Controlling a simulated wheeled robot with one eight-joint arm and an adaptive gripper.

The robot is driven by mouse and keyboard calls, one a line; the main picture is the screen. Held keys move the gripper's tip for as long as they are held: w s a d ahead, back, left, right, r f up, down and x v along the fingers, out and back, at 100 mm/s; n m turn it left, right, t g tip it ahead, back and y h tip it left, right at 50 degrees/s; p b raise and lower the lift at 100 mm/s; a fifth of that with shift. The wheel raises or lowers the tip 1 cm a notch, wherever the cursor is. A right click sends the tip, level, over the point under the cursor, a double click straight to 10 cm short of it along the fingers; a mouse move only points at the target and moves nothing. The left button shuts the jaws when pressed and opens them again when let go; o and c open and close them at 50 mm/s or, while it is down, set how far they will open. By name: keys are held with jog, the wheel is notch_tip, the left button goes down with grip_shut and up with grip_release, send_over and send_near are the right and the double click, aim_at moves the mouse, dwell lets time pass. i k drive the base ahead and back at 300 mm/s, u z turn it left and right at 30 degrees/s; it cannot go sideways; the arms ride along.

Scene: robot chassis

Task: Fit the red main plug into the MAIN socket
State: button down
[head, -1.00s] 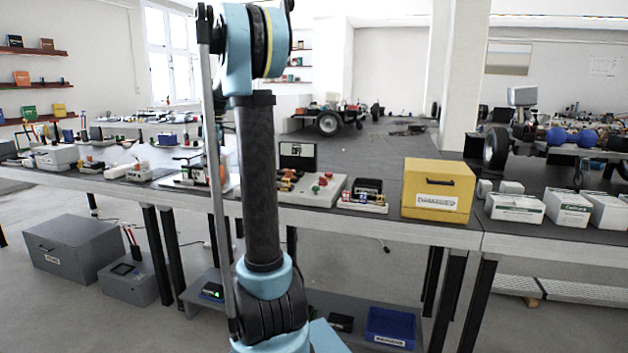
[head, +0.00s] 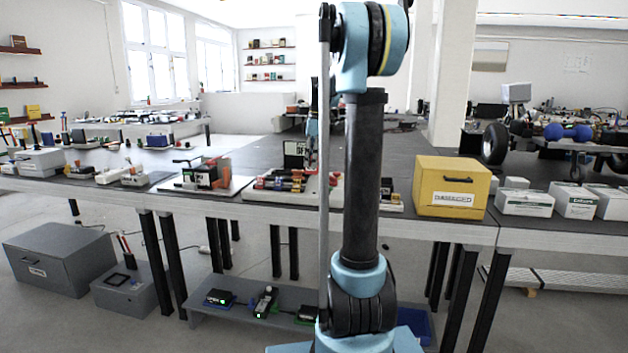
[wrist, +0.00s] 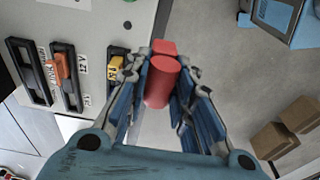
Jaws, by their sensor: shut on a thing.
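In the wrist view my gripper (wrist: 163,70) is shut on a red plug (wrist: 160,88), a cylinder with a squarer red part at its far end. The plug lies between the two fingers. A light grey panel (wrist: 98,20) lies to its left, with dark slots, an orange lever (wrist: 62,65) by a "12 V" label, and a yellow piece (wrist: 116,63) close to the left finger. I cannot tell whether the plug touches the panel. I cannot make out a MAIN label or its socket. In the head view I cannot make out the gripper or plug.
In the wrist view, brown boxes (wrist: 272,140) lie at the right, with grey floor between. In the head view a long bench carries small devices, a yellow box (head: 453,188) and white cartons (head: 524,202). Grey boxes (head: 60,257) stand on the floor at the left.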

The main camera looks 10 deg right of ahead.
aim_at(293, 150)
jog(key=z, duration=0.05)
jog(key=i, duration=1)
jog(key=u, duration=0.05)
